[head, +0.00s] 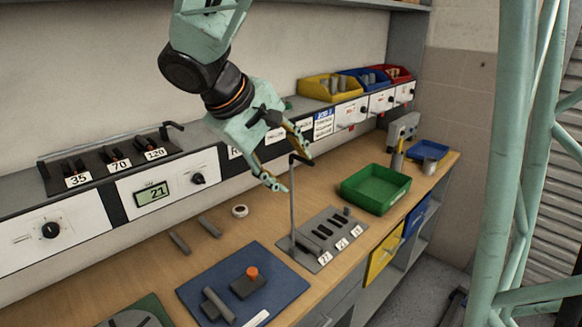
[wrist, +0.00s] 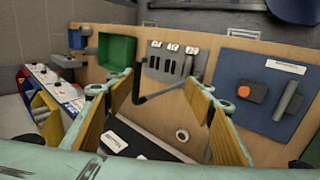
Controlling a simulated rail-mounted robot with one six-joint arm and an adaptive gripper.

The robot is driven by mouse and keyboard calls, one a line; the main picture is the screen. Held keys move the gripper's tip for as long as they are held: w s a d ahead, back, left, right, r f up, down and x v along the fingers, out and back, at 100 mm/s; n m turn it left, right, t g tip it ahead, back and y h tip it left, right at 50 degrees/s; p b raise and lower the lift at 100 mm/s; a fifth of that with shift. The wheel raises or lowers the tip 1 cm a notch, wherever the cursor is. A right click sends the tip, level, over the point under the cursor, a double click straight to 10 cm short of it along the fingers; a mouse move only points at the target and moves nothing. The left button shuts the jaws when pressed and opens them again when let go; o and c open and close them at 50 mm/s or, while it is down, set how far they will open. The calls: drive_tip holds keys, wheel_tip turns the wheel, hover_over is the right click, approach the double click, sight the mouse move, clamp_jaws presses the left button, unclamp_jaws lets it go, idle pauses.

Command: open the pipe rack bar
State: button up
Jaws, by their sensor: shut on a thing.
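The pipe rack (head: 322,262) is a grey plate with dark slots and number labels on the bench; it also shows in the wrist view (wrist: 172,76). Its thin grey bar (head: 292,205) stands about upright from the rack's left end, with a black handle (head: 302,160) bent sideways at the top. My gripper (head: 291,169) is at the bar's top, above the bench. In the wrist view the handle (wrist: 158,96) lies between my fingers (wrist: 159,82), which are wide apart but held on it. The exact contact is partly hidden.
A second rack (head: 110,160) labelled 35, 70, 120 sits on the shelf at left. A green bin (head: 375,188) stands right of the pipe rack. A blue mat (head: 243,285) with loose parts lies in front. Two grey pipes and a white ring (head: 240,211) lie behind.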

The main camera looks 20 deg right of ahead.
drive_tip(key=shift+s+f, duration=0.25)
drive_tip(key=shift+v, duration=0.75)
drive_tip(key=c, duration=0.6)
drive_tip(key=v, duration=1.1)
drive_tip(key=shift+w+d+r, duration=0.15)
drive_tip(key=shift+w, duration=0.05)
drive_tip(key=c, duration=0.3)
drive_tip(key=shift+c, duration=0.2)
drive_tip(key=shift+s, duration=0.1)
drive_tip(key=s+d+f+m+y, duration=0.1)
drive_tip(key=s+f+y, duration=0.1)
drive_tip(key=s, duration=0.7)
drive_tip(key=s+d+f+m+y, duration=0.1)
drive_tip(key=s+f+m+y, duration=0.1)
drive_tip(key=s, duration=0.8)
drive_tip(key=s+f+m+t+y, duration=0.1)
drive_tip(key=s+f+y, duration=0.1)
drive_tip(key=s, duration=0.8)
drive_tip(key=shift+d+f+y, duration=0.4)
drive_tip(key=shift+f, duration=0.25)
